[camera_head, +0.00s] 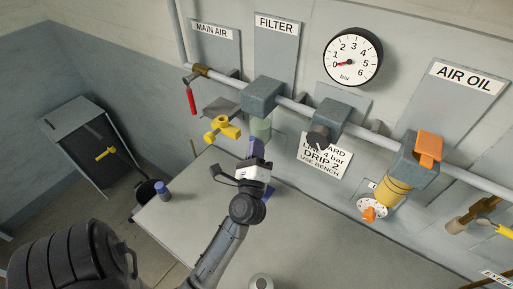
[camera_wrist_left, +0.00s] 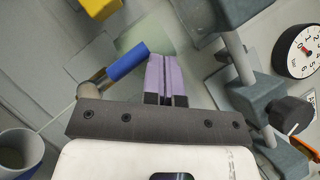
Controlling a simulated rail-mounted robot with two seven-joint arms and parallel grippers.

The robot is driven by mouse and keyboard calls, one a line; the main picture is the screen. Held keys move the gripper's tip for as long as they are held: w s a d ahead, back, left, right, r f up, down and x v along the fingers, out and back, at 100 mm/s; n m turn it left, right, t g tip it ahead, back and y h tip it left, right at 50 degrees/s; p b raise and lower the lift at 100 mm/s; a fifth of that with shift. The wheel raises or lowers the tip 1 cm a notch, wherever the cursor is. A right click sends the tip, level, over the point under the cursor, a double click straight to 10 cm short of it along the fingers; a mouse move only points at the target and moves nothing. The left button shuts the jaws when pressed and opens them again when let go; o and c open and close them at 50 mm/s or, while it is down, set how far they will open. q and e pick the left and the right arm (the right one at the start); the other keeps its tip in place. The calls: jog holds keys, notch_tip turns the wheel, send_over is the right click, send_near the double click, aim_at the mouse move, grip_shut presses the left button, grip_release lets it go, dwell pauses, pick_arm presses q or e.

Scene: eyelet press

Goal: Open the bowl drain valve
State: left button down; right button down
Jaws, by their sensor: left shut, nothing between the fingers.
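The filter's pale green bowl (camera_head: 261,129) hangs under its grey housing (camera_head: 262,97). It also shows in the left wrist view (camera_wrist_left: 140,36). There a blue lever (camera_wrist_left: 128,62) slants up and right from a brass-grey fitting (camera_wrist_left: 92,89) just below the bowl; I take it for the drain valve. My left gripper (camera_head: 256,143) is shut and empty just below the bowl. In the left wrist view its purple fingers (camera_wrist_left: 161,60) are together, right of the lever's tip; contact cannot be told. My right gripper is not in view.
A yellow handle (camera_head: 222,128) and a red lever (camera_head: 191,101) sit left of the filter. The regulator knob (camera_head: 319,137) and orange-topped oiler (camera_head: 428,148) are to the right. The gauge (camera_head: 352,57) reads about zero. The bench (camera_head: 330,235) is largely clear below.

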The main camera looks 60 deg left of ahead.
pick_arm(q)
jog(key=shift+s+d+f+b, duration=0.3)
jog(key=shift+d+b, duration=0.05)
jog(key=b+v, duration=0.2)
jog(key=v, duration=0.4)
jog(key=shift+d+b, duration=0.25)
jog(key=shift+b, duration=0.15)
jog(key=shift+s, duration=0.15)
